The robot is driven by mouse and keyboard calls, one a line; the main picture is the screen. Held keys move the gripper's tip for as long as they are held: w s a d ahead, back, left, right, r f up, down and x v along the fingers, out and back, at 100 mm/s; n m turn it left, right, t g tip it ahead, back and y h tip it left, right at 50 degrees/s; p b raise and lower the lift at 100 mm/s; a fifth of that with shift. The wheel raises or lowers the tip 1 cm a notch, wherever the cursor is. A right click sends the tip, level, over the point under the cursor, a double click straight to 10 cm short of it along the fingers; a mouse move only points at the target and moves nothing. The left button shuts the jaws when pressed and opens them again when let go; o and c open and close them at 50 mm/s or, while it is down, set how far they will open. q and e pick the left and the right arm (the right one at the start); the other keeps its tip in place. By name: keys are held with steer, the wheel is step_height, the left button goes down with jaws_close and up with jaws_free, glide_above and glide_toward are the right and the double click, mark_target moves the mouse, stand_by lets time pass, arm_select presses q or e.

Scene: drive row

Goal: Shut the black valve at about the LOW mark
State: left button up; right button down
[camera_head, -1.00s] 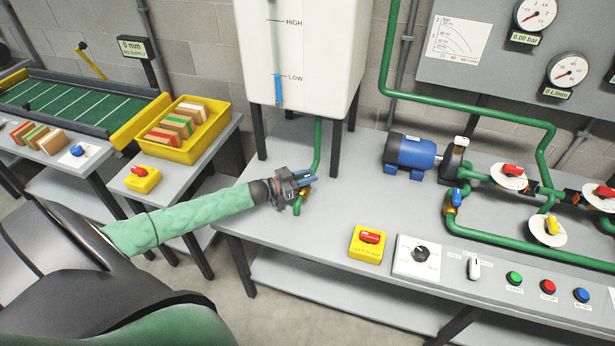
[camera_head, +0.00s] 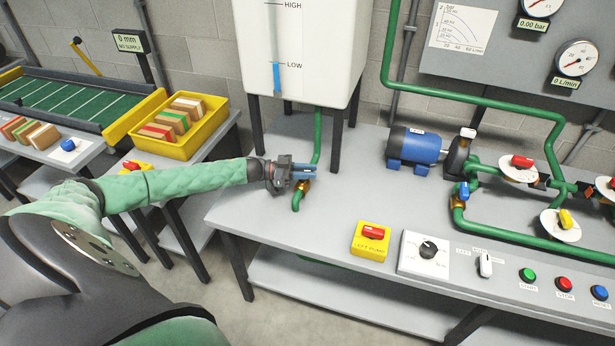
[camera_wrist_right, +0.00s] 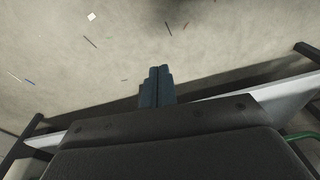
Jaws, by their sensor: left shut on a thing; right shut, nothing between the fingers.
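The white tank (camera_head: 310,40) stands on black legs and has a sight gauge marked HIGH and LOW. The blue column (camera_head: 277,78) in the gauge reaches about the LOW mark. A green pipe (camera_head: 317,140) drops from the tank to a brass-coloured valve body (camera_head: 304,185) on the bench. My left gripper (camera_head: 304,173) is at this valve, level and pointing right, shut on its black handle, which the fingers hide. My right gripper (camera_wrist_right: 157,72) shows only in the right wrist view, shut and empty above the floor.
On the grey bench (camera_head: 330,200) are a yellow box with a red switch (camera_head: 371,238), a selector panel (camera_head: 426,254), push buttons, and a blue pump (camera_head: 413,148) with green piping. A yellow bin of blocks (camera_head: 180,125) stands left.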

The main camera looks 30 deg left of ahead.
arm_select(q)
steer(key=m+g+h+b, duration=0.1)
steer(key=g, duration=0.1)
steer(key=m+g+b, duration=0.2)
steer(key=shift+s+d+g+h+b, duration=0.1)
steer(key=shift+s+g+h+b, duration=0.1)
steer(key=shift+g+h+b, duration=0.15)
arm_select(e)
step_height(320, 180, up, 18)
steer(key=w+a, duration=0.1)
steer(key=shift+w+a+f, duration=0.1)
arm_select(q)
steer(key=o, duration=1)
